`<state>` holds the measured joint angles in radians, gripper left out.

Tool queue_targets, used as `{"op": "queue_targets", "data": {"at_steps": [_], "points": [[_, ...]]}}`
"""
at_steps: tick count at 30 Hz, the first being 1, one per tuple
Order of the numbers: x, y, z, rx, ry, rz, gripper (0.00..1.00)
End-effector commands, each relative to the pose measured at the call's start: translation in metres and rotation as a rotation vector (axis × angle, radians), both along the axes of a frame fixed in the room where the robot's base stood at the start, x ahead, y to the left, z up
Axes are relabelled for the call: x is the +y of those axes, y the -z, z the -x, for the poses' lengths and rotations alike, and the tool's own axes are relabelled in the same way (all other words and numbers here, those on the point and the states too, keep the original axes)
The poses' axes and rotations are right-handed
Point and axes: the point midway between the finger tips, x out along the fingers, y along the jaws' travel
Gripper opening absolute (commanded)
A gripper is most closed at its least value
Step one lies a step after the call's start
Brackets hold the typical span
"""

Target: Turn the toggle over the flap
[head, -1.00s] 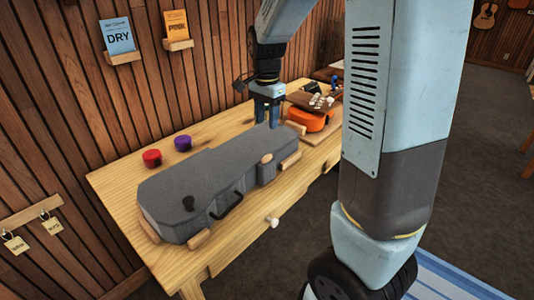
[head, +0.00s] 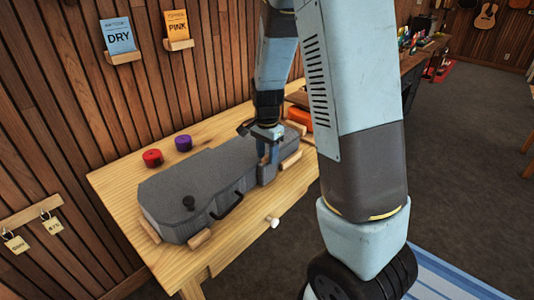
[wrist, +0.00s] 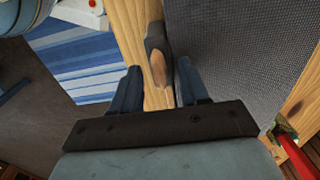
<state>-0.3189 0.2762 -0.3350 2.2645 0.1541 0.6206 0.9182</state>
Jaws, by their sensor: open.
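The grey instrument case (head: 205,175) lies on the wooden bench. In the wrist view, its fabric top (wrist: 245,50) fills the right side. A dark flap (wrist: 154,40) with a rounded end shows at the case's side edge, with a wooden oval toggle (wrist: 158,68) on it, lengthwise along the flap. My gripper (wrist: 156,84) is open, with one blue finger on each side of the toggle. I cannot tell whether the fingers touch it. In the head view my gripper (head: 268,158) is at the case's narrow end and hides the toggle.
Wooden blocks (head: 200,238) surround the case. Red (head: 152,157) and purple (head: 183,143) round containers stand behind. An orange object (head: 300,115) is beyond my gripper. Bare bench (head: 120,181) shows at left.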

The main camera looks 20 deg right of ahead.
Motion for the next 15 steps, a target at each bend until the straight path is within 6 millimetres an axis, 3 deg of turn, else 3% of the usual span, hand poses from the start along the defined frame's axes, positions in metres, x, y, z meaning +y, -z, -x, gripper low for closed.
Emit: {"op": "queue_targets", "data": {"at_steps": [7,15], "points": [[0.0,0.0003,0.0001,0.0,0.0,0.0,0.44],[0.0002,0.0001,0.0001,0.0,0.0,0.0,0.18]]}}
